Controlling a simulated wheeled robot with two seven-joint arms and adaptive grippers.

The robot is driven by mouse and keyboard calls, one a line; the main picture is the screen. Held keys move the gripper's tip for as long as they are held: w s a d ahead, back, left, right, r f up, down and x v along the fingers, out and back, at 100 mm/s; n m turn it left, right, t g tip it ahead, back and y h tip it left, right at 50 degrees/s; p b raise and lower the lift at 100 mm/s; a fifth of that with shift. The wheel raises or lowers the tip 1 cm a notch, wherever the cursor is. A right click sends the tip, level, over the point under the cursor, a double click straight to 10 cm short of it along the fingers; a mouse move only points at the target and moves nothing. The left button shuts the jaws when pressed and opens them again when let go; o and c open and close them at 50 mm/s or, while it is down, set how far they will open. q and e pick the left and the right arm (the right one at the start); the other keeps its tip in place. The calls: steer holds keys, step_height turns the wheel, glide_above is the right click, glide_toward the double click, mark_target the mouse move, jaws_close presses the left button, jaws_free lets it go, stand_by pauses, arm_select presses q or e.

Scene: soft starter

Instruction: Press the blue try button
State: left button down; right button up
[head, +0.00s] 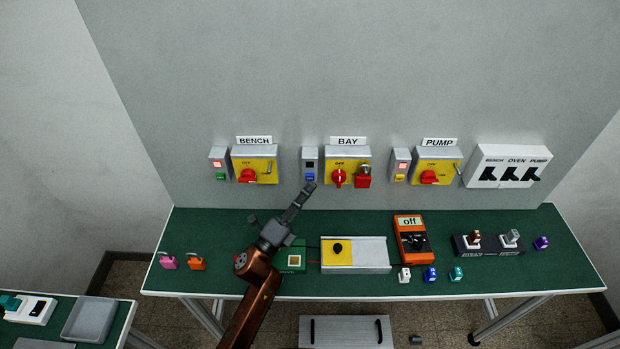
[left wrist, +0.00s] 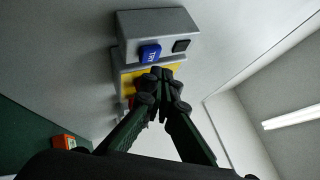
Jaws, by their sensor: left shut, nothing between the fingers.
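The blue try button (head: 310,177) sits low on the small grey box left of the BAY switch, under a dark window (head: 310,165). The left wrist view shows the button (left wrist: 150,53) close up, marked TRY, beside the dark window (left wrist: 181,46). My left gripper (head: 309,187) is shut and empty, its tips by the lower edge of the button in the head view. In the left wrist view its fingertips (left wrist: 161,73) are near the button; I cannot tell whether they touch it. My right gripper is not in view.
The yellow BAY switch (head: 347,165) with a red handle and red padlock (head: 363,179) is just right of the box. BENCH (head: 254,165) and PUMP (head: 437,165) switches flank it. Padlocks, an orange meter (head: 411,226) and several small devices lie on the green bench (head: 210,237).

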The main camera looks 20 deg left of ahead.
arm_select(q)
steer(key=shift+w, duration=0.1)
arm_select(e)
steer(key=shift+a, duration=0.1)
arm_select(q)
steer(key=shift+w+a, duration=0.15)
steer(key=shift+w, duration=0.15)
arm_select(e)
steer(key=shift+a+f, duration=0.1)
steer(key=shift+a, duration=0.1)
arm_select(q)
steer(key=shift+w+a, duration=0.1)
steer(key=shift+w, duration=0.3)
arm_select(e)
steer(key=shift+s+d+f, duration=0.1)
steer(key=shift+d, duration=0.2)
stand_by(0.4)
arm_select(q)
steer(key=shift+s+d, duration=0.2)
steer(key=shift+s, duration=0.6)
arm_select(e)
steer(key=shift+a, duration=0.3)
